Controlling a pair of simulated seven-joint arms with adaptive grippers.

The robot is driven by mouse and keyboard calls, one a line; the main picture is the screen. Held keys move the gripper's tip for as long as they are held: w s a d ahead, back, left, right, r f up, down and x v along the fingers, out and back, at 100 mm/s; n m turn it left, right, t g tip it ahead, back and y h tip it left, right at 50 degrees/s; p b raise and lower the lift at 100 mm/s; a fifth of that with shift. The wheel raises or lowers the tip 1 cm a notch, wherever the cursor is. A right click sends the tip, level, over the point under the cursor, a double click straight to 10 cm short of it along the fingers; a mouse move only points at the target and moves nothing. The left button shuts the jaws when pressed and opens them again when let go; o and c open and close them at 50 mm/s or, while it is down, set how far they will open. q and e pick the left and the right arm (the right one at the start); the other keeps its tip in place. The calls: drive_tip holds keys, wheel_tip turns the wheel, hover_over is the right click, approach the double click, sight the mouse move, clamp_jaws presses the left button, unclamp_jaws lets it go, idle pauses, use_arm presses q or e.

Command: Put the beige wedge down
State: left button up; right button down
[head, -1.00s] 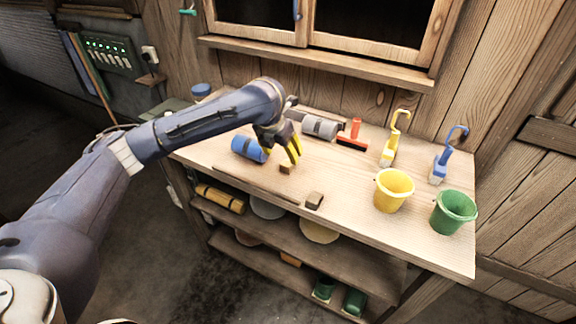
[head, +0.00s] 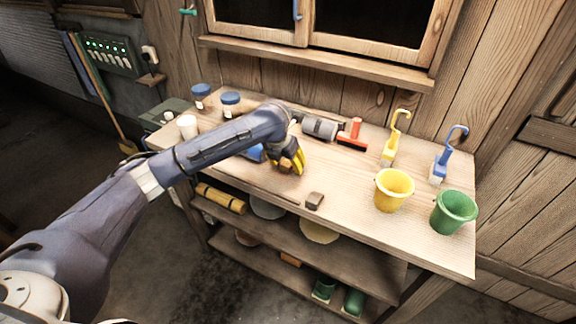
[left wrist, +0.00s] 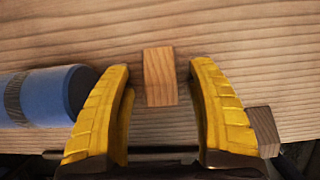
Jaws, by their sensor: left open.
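The beige wedge (left wrist: 159,76) looks like a small light-brown wooden block. It rests on the wooden bench top, between the spread yellow fingers of my left gripper (left wrist: 162,100) in the left wrist view, with a gap on each side. In the head view the wedge (head: 285,168) is partly hidden by the left gripper (head: 292,165), which is low over the bench. The left gripper is open and holds nothing. My right gripper is in neither view.
A darker brown block (head: 314,201) lies near the bench's front edge. A blue cylinder (left wrist: 45,95) lies left of the gripper. Yellow (head: 394,190) and green (head: 454,212) buckets stand right.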

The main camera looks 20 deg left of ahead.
use_arm(q)
drive_tip(key=shift+c, duration=0.2)
drive_tip(key=c, duration=1.1)
drive_tip(key=shift+c, duration=0.4)
